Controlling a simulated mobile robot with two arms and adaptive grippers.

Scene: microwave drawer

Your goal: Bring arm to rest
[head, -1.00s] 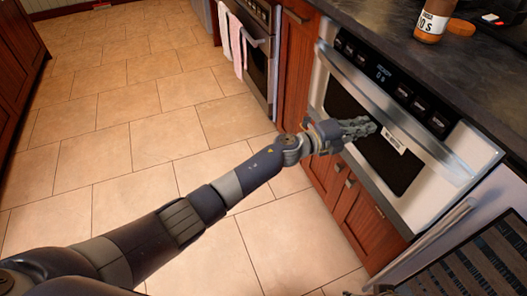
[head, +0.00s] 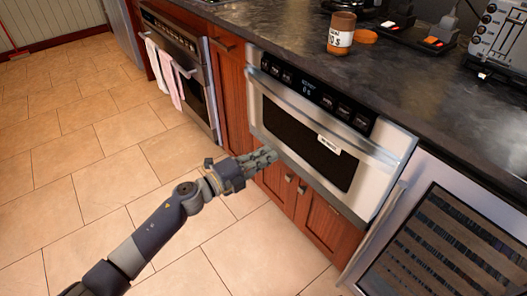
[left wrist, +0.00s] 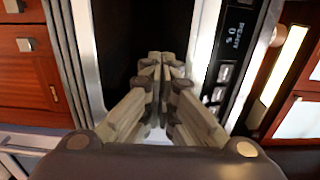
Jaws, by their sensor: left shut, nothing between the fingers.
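My left gripper (head: 262,160) reaches in from the lower left in the head view, in front of the lower left part of the microwave drawer (head: 376,185). Its fingers are shut with nothing between them; in the left wrist view the fingertips (left wrist: 160,62) meet in front of the dark microwave window (left wrist: 122,40). Whether the fingers touch the drawer I cannot tell. The drawer front looks closed, with a dark window and a white label (head: 329,143). My right gripper is not in view.
The dark countertop (head: 262,28) runs above the microwave and holds a jar (head: 341,33) and an orange lid (head: 366,37). An oven with towels (head: 170,73) is at the left. A glass-fronted appliance (head: 450,240) stands at the right. The tiled floor (head: 95,160) is clear.

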